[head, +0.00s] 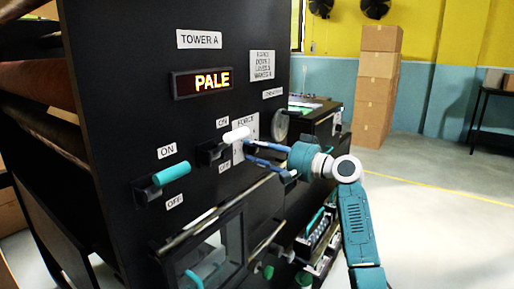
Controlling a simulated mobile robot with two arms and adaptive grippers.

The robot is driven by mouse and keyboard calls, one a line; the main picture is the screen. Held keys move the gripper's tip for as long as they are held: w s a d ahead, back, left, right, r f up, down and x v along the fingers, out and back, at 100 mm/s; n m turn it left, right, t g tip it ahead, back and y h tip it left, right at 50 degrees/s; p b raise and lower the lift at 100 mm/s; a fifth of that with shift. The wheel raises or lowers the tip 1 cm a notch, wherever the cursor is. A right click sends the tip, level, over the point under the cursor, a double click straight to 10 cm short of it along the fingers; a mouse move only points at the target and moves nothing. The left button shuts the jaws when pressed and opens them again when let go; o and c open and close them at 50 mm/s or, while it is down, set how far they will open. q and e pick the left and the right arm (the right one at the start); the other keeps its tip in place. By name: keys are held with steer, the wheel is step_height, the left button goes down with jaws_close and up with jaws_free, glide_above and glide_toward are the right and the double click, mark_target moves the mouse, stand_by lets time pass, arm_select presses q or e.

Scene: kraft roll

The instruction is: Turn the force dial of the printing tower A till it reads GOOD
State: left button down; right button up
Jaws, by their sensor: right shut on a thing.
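The printing tower A (120,110) is a black panel filling the left and middle of the head view. Its lit display (203,83) reads PALE in orange letters. The white FORCE plate (250,124) is on the panel to the right of a white-handled lever. My right gripper (248,151) reaches in from the right, its blue fingers at this plate and shut on the force dial. The fingers and the lever hide the dial itself, so its setting cannot be read. My left gripper is out of view.
The white-handled lever (236,135) stands close to my right fingers. A teal-handled lever (171,174) sits lower left, between ON and OFF labels. A grey round knob (280,127) is right of the plate. Stacked cardboard boxes (377,90) stand behind, with open floor at right.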

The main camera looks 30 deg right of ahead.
steer(key=shift+a+f+m, duration=0.25)
steer(key=shift+f+m, duration=0.15)
steer(key=shift+m, duration=0.2)
steer(key=o, duration=1.2)
steer(key=shift+c, duration=0.2)
steer(key=shift+r, duration=0.2)
steer(key=shift+p, duration=0.3)
steer(key=shift+s+d, duration=0.3)
steer(key=shift+s, duration=0.15)
steer(key=v, duration=1.1)
steer(key=shift+a, duration=0.15)
